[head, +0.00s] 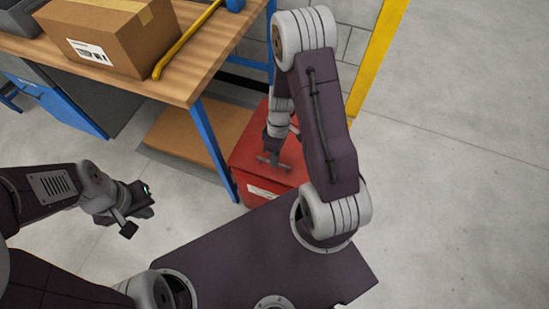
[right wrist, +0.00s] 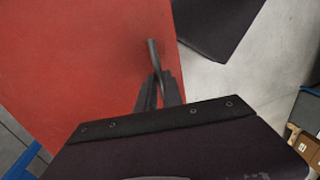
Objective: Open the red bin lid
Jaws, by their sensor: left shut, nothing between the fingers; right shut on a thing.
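The red bin (head: 262,145) stands on the floor beside the workbench, partly hidden behind my right arm. Its red lid (right wrist: 75,65) fills the left of the right wrist view and looks closed. A thin grey handle (right wrist: 152,55) rises from the lid. My right gripper (head: 274,160) is over the lid; in the right wrist view its fingers (right wrist: 160,80) are shut on the handle. My left gripper (head: 140,212) is shut and empty, above the floor at the left, away from the bin.
A wooden workbench (head: 205,62) with blue legs stands left of the bin. It holds a cardboard box (head: 110,35) and a yellow bent tube (head: 183,45). The floor at the right is clear.

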